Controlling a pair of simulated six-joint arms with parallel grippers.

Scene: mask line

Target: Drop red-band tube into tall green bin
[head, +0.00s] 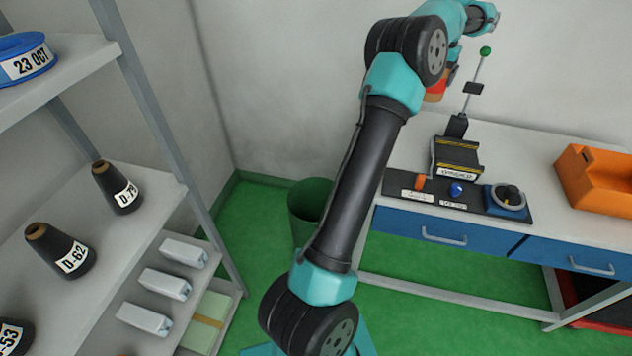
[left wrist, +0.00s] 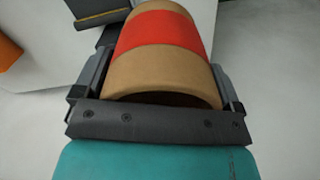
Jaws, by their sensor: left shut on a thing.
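The red-band tube (left wrist: 165,33) is a tan cardboard tube with a red band around its middle, large in the left wrist view. My left gripper (left wrist: 155,85) is shut on it, with a finger on either side. In the head view only a small part of the tube (head: 437,89) shows behind my left arm, raised above the back of the workbench. The tall green bin (head: 308,200) stands on the floor between the shelf and the bench, partly hidden by my arm. My right gripper is in neither view.
The workbench (head: 570,150) carries a device with a green-knobbed lever (head: 485,52), a blue dial box (head: 507,201) and an orange bin (head: 597,182). A shelf (head: 150,195) with black cones (head: 117,188) and white boxes (head: 166,284) stands at left. Green floor lies between.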

